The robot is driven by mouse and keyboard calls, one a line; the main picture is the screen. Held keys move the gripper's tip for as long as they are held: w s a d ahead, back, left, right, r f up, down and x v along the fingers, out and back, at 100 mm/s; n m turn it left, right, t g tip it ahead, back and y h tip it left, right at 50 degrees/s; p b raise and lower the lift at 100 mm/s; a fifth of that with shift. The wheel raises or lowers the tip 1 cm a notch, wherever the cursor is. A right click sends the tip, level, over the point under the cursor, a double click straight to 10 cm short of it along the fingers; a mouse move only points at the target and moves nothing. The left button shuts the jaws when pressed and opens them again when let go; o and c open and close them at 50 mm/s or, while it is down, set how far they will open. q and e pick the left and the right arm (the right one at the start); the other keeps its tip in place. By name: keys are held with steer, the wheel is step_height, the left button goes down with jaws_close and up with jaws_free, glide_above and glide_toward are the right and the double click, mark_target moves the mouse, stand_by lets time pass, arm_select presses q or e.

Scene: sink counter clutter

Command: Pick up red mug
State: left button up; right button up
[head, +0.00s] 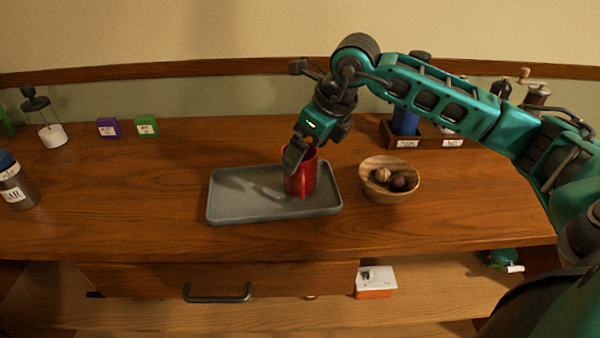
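The red mug (303,180) stands upright at the right part of a grey tray (225,210), with its handle towards me. My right gripper (297,157) comes down from above at the mug's rim. One dark finger shows against the mug's upper left side; the other finger is hidden. I cannot tell whether the fingers are closed on the mug. The mug's base appears to be at the tray's surface. My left gripper is not in view.
A wooden bowl (375,192) with round dark items stands close to the tray's right. A wooden rack (398,140) with bottles is behind it. Purple (108,128) and green (146,126) boxes, a glass shaker (50,133) and a jar (17,187) are at left. The counter left of the tray is clear.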

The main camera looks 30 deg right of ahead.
steer(key=x, duration=0.4)
steer(key=shift+w+f, duration=0.15)
steer(key=shift+w, duration=0.25)
steer(key=shift+c, duration=0.2)
steer(key=c, duration=1)
steer(key=shift+c, duration=0.6)
